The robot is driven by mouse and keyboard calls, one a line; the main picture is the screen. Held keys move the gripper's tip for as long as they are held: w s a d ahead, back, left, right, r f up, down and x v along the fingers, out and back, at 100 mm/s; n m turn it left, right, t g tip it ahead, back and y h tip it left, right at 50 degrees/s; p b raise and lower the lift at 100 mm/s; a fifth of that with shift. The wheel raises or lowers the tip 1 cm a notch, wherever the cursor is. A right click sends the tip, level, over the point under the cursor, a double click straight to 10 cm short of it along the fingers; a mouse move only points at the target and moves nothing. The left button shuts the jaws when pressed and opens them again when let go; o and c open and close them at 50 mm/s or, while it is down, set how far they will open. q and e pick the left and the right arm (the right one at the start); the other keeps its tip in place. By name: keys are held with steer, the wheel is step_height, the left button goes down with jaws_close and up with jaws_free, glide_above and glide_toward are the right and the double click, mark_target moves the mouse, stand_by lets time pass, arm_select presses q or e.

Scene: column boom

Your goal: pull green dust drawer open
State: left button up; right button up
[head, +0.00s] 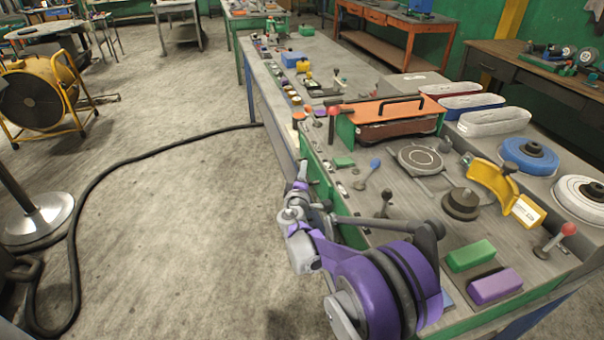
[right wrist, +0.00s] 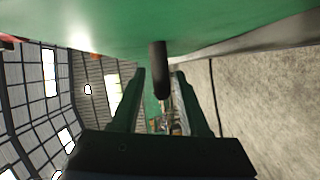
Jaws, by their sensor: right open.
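The green front of the bench machine (head: 318,178) faces the aisle, and a green surface (right wrist: 120,25) fills the top of the right wrist view. I cannot tell the drawer's outline from the rest of the green. A dark rounded bar (right wrist: 160,72), which looks like a handle, shows against this green. My right gripper (head: 301,178) is beside the bench's green side, at the end of my purple arm. In the right wrist view its two fingers (right wrist: 163,85) stand apart, one on each side of the bar, with gaps visible. My left gripper is not in view.
The benchtop holds an orange-topped box (head: 390,108), a yellow curved guard (head: 490,180), and green (head: 470,255) and purple (head: 495,286) blocks. A black hose (head: 90,205) crosses the floor near a yellow fan (head: 40,90).

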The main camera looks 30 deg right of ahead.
jaws_close()
stand_by(1.3)
